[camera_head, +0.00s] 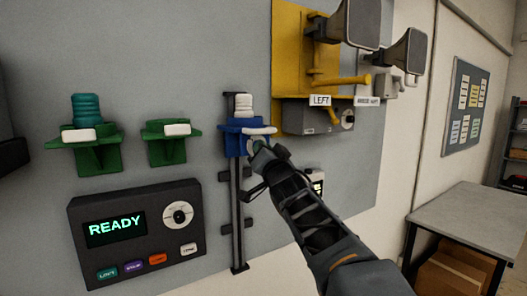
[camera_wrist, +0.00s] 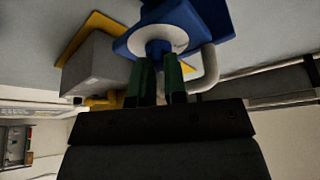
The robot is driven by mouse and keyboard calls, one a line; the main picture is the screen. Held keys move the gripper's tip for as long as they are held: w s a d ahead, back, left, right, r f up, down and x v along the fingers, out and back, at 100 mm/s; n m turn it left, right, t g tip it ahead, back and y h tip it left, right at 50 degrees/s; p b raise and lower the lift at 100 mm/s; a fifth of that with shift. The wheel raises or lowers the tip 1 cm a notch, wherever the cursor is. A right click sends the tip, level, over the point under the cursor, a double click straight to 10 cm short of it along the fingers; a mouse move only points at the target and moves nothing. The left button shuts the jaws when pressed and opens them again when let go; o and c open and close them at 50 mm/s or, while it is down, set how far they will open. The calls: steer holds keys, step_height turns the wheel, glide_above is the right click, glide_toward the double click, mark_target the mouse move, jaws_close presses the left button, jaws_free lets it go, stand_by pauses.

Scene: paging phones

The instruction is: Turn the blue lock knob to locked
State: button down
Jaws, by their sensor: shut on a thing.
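The blue bracket (camera_head: 237,136) sits on a dark vertical rail on the grey wall panel. In the wrist view the blue bracket (camera_wrist: 182,18) carries a white round disc (camera_wrist: 172,40) with the small blue lock knob (camera_wrist: 158,47) at its middle. My gripper (camera_head: 257,147) reaches up from the lower right to the front of the bracket. In the wrist view its two green fingers (camera_wrist: 161,75) are shut on the blue knob, one on each side. The fingers hide much of the knob, and I cannot read its turn position.
Green brackets (camera_head: 98,157) and a black READY panel (camera_head: 140,232) are to the left. Yellow mounts with grey horns (camera_head: 403,53) and a LEFT label (camera_head: 320,100) are above right. A pale curved bar (camera_wrist: 209,70) passes close to the fingers. A table (camera_head: 480,215) stands at right.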

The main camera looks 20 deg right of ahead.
steer(key=shift+s+a+r+m+g+h+b, duration=0.15)
steer(key=shift+m+h, duration=0.25)
steer(key=shift+m, duration=0.45)
steer(key=shift+w+d+r+m+g+h+b, duration=0.15)
steer(key=shift+m+h, duration=0.25)
steer(key=shift+m, duration=0.45)
steer(key=shift+s+a+m, duration=0.1)
steer(key=shift+m, duration=0.3)
steer(key=c, duration=1.4)
jaws_free()
steer(key=shift+a, duration=0.1)
steer(key=shift+o, duration=1.2)
steer(key=shift+w+d+f, duration=0.2)
steer(key=b+v, duration=0.1)
steer(key=v, duration=1.3)
steer(key=shift+r, duration=0.25)
steer(key=shift+a, duration=0.15)
